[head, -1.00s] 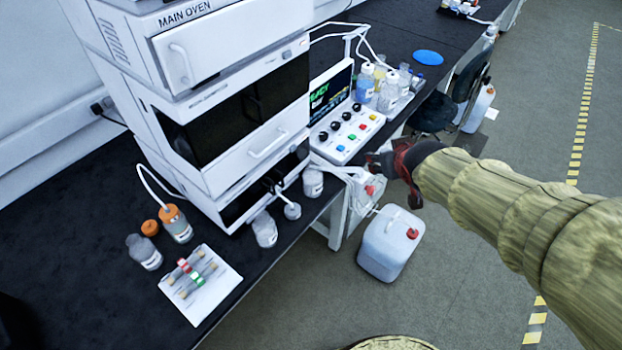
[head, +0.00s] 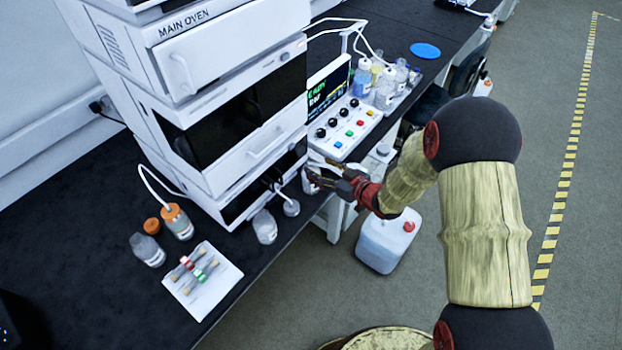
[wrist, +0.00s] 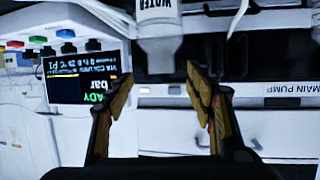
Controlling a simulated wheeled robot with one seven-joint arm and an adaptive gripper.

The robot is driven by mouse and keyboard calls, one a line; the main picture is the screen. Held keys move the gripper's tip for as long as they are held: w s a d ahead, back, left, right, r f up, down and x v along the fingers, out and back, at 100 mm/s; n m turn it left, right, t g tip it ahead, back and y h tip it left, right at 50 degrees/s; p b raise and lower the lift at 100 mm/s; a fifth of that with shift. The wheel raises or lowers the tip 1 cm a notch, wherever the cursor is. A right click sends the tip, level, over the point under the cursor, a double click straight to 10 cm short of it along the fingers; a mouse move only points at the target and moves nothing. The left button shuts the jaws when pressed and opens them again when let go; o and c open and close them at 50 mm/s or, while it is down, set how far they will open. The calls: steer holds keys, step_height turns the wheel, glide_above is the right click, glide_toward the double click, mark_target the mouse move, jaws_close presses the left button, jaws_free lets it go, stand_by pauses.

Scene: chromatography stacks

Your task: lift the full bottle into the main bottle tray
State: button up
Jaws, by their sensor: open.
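A clear bottle with a WATER label (wrist: 155,12) hangs at the top of the wrist view, which looks upside down, its neck between the lines of my fingers. My gripper (wrist: 158,78) is open and empty, with one finger on each side. In the head view my gripper (head: 322,174) is at the bench's front edge, beside a bottle (head: 308,186) it partly covers. I cannot tell if they touch, or how full the bottle is. A tray (head: 398,104) holding several bottles stands right of the button panel; no label on it is readable.
The main oven stack (head: 225,110) rises behind the gripper. The button panel (head: 345,130) lies between it and the tray. Small bottles (head: 265,227) stand along the bench edge. A white mat (head: 205,305) is at left. A white canister (head: 385,245) stands on the floor.

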mark_target(315, 167)
steer(key=b+x, duration=0.1)
steer(key=x, duration=0.4)
steer(key=shift+a+f+b, duration=0.15)
steer(key=shift+f+b, duration=0.05)
steer(key=shift+b, duration=0.2)
steer(key=c, duration=0.4)
jaws_close()
